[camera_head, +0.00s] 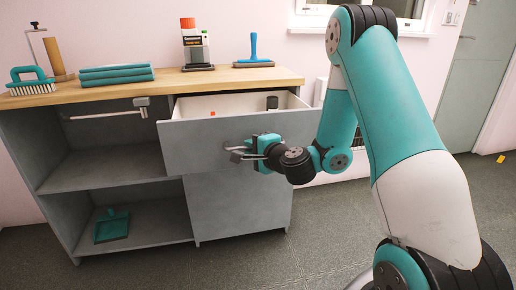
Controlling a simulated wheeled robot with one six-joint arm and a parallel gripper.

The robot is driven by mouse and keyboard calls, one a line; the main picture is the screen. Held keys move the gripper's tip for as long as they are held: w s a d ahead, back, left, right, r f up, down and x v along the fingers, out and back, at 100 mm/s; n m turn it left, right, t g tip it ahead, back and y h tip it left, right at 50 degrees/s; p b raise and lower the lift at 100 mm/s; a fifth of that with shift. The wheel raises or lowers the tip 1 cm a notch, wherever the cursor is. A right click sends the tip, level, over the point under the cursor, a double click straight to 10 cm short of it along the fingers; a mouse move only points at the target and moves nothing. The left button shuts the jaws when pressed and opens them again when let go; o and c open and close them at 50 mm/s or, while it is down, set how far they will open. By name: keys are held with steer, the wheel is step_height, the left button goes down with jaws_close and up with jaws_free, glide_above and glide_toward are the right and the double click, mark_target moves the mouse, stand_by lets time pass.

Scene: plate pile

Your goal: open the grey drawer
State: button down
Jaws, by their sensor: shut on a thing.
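The grey drawer (200,146) stands partly pulled out of the cabinet below the wooden top. Its white inside (235,105) shows, with a small orange thing (212,114) and a dark cylinder (272,102) in it. My gripper (238,153) is at the drawer's front, shut on its handle (236,149).
The wooden top (170,84) holds a brush (32,82), folded teal cloths (115,74), a bottle (195,46) and a blue-handled tool (254,50). Open shelves at left hold a teal dustpan (111,226). The floor (330,240) in front is clear.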

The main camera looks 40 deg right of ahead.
steer(key=c, duration=1.1)
jaws_free()
steer(key=shift+c, duration=0.2)
steer(key=shift+s, duration=0.1)
steer(key=s+r+b, duration=0.1)
steer(key=s+b, duration=0.6)
steer(key=b, duration=0.9)
steer(key=shift+r, duration=0.15)
steer(key=shift+s+d, duration=0.1)
